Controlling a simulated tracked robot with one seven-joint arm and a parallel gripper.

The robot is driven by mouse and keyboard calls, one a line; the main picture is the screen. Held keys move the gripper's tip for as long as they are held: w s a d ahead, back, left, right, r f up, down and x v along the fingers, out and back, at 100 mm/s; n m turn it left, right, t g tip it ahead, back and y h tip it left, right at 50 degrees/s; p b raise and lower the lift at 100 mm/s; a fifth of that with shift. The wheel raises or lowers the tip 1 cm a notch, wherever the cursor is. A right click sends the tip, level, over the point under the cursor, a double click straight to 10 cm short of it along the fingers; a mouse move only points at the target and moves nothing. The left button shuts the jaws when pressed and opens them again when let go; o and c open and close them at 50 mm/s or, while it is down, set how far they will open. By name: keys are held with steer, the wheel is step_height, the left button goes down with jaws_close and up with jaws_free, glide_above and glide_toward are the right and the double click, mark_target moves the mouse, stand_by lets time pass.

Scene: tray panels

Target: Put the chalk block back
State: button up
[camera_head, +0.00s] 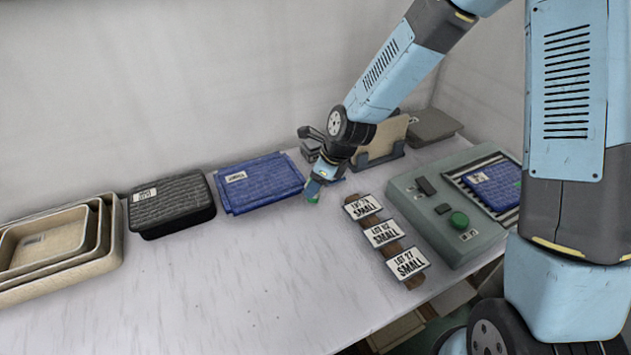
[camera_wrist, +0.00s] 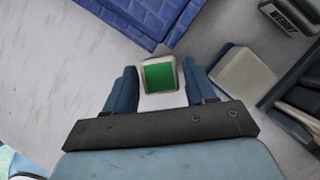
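A small pale block with a green top (camera_wrist: 160,76), which looks like the chalk block, lies between my gripper's fingers in the wrist view. My gripper (camera_wrist: 160,88) is open, with a gap between the block and each finger. In the head view my gripper (camera_head: 316,186) points down, low over the table, left of the label cards. Only a bit of green shows at its tip there; the rest of the block is hidden.
A blue woven tray (camera_head: 262,183) lies left of my gripper. A dark block marked WEIGHT (camera_wrist: 287,17) and a pale flat-topped piece (camera_wrist: 245,77) are close by. Label cards (camera_head: 381,233) and a grey machine (camera_head: 425,222) stand right. The front table is clear.

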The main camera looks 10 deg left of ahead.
steer(key=shift+o, duration=1.1)
steer(key=shift+r, duration=0.1)
steer(key=v, duration=1.2)
steer(key=shift+r, duration=0.1)
steer(key=s+d+r+n+t+h, duration=0.3)
steer(key=d+r+n, duration=0.85)
steer(key=d, duration=0.55)
steer(key=s+d+r+n+t+h, duration=0.1)
steer(key=s+d+r+n+t, duration=0.1)
steer(key=s+d+r+n, duration=0.6)
steer(key=s+d+r, duration=0.1)
steer(key=s+d, duration=0.3)
steer(key=d, duration=0.2)
steer(key=shift+s+d+r+h, duration=0.2)
steer(key=shift+s+r+h, duration=0.1)
steer(key=shift+s+r, duration=0.1)
